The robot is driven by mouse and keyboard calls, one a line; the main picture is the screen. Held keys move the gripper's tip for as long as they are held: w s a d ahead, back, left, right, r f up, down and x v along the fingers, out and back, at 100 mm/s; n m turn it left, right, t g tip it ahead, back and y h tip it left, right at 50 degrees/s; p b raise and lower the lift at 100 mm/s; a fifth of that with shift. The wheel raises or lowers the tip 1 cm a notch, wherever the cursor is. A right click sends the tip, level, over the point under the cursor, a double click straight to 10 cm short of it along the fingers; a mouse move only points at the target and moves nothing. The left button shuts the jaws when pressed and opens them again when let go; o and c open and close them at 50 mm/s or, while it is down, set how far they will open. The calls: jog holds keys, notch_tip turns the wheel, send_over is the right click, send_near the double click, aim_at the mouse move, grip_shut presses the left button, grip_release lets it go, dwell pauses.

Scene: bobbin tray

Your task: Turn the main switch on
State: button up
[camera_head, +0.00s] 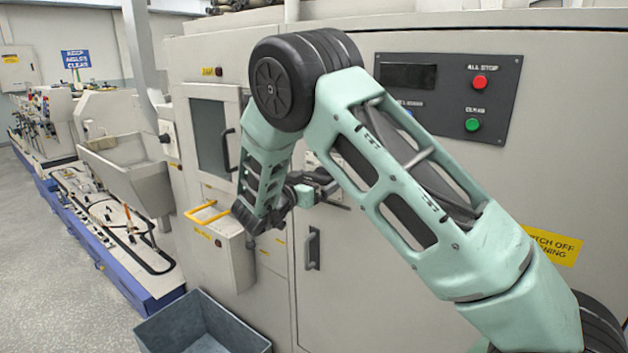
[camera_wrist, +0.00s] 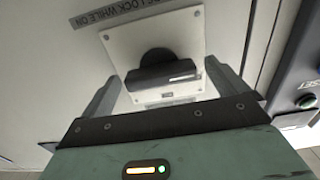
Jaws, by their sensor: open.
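The main switch is a black rotary knob (camera_wrist: 150,76) on a square white plate (camera_wrist: 188,28) in the wrist view. Its grip bar lies roughly level across the picture, with a pale mark toward its right end. My gripper (camera_wrist: 162,70) is open, with one finger to the left of the knob and one to the right. I cannot tell whether either finger touches it. In the head view my gripper (camera_head: 322,186) is at the machine's front, and my arm hides most of the switch.
A dark control panel (camera_head: 448,97) with a red button (camera_head: 480,83) and a green button (camera_head: 472,125) is right of my gripper. A door handle (camera_head: 312,248) is below it. A yellow-handled box (camera_head: 220,245) sticks out at left, above a grey bin (camera_head: 200,325).

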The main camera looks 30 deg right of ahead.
jog(key=c, duration=1)
jog(key=shift+f+m+b, duration=0.2)
jog(key=shift+m+b, duration=0.1)
jog(key=shift+b, duration=0.4)
jog(key=m+b, duration=1.6)
jog(key=b, duration=1.1)
jog(key=shift+f, duration=0.1)
jog(key=shift+m+b, duration=0.65)
jog(key=shift+m, duration=0.05)
jog(key=shift+r, duration=0.25)
